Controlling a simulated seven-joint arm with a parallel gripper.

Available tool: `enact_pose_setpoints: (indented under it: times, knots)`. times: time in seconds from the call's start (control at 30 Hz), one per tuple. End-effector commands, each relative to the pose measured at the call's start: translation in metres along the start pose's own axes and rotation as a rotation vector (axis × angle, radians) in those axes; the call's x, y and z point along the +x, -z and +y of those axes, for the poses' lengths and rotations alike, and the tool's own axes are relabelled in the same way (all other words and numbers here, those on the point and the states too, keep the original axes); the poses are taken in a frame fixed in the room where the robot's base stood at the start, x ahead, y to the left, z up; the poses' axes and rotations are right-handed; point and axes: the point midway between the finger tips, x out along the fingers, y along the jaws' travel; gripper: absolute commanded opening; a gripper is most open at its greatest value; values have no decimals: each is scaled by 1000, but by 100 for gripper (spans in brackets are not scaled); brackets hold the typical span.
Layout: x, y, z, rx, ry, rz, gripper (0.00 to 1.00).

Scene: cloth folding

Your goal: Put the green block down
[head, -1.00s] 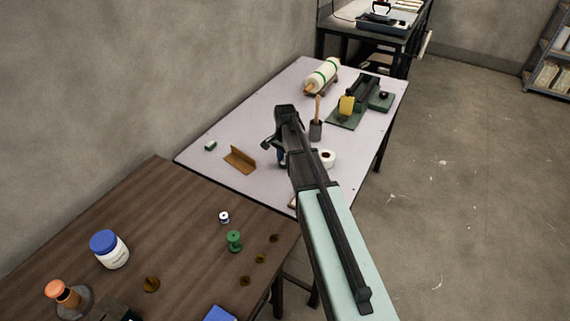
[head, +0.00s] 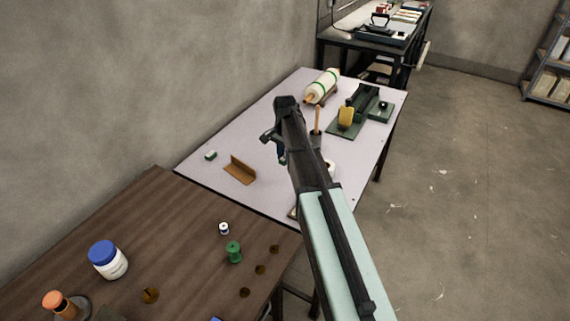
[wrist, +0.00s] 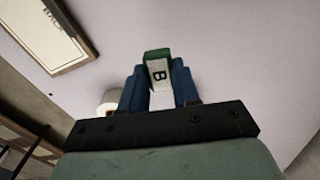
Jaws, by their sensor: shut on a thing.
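My gripper (wrist: 158,88) has blue fingers, shut on a green block (wrist: 156,55) with a white face marked with a letter B. The block's green end sticks out past the fingertips in the wrist view. It is held over the pale table top (wrist: 225,60); the gap beneath it is hard to judge. Another small green-and-white block (head: 210,155) lies on that table's left part.
A brown angled piece (head: 240,170), a white roll (head: 330,169), a green-banded roll (head: 321,86) and a green-based device (head: 346,122) stand around my gripper. A framed board (wrist: 55,38) shows at upper left in the wrist view. Bare table lies between the left block and the banded roll.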

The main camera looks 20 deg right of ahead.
Motion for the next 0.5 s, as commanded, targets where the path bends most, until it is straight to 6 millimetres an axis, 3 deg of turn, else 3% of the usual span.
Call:
enact_pose_setpoints:
  times: [0.2, 0.5]
  knots:
    - [-24, 0, 0, 0, 0, 0, 2]
    - [-30, -3, -2, -5, 0, 0, 2]
